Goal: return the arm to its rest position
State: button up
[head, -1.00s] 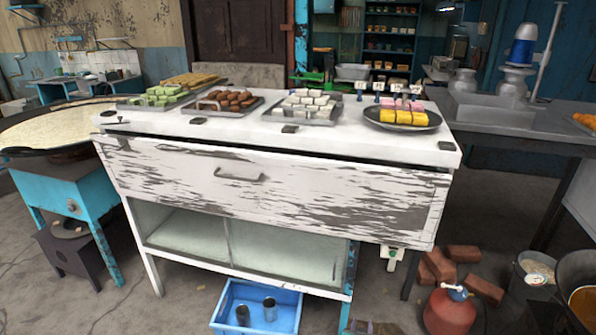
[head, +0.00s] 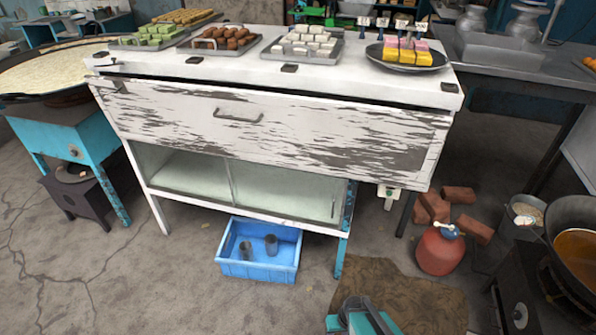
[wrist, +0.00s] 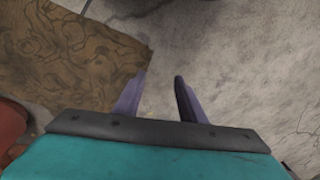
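My gripper (wrist: 158,98) shows in the wrist view as two purple-grey fingers standing apart, with bare floor between them. Nothing is held between the fingers. In the head view, a teal and grey part of my arm shows at the bottom edge, right of centre, over the floor; the fingers cannot be made out there. The arm is low in front of the white counter (head: 270,130) and clear of it.
Sweet trays and a dark plate (head: 405,58) stand on the counter. A blue crate (head: 257,271) with metal cups sits below. A red gas cylinder (head: 440,250), bricks (head: 460,195) and a large pan (head: 580,245) are at right. A brown mat (head: 430,300) lies in front.

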jog(key=s+d+r+g, duration=0.1)
jog(key=s+r+g, duration=0.1)
jog(key=s, duration=0.5)
jog(key=s+d+r+m+g+h, duration=0.1)
jog(key=s+d+r+g, duration=0.1)
jog(key=s+g, duration=0.2)
jog(key=s, duration=0.3)
jog(key=shift+c, duration=0.7)
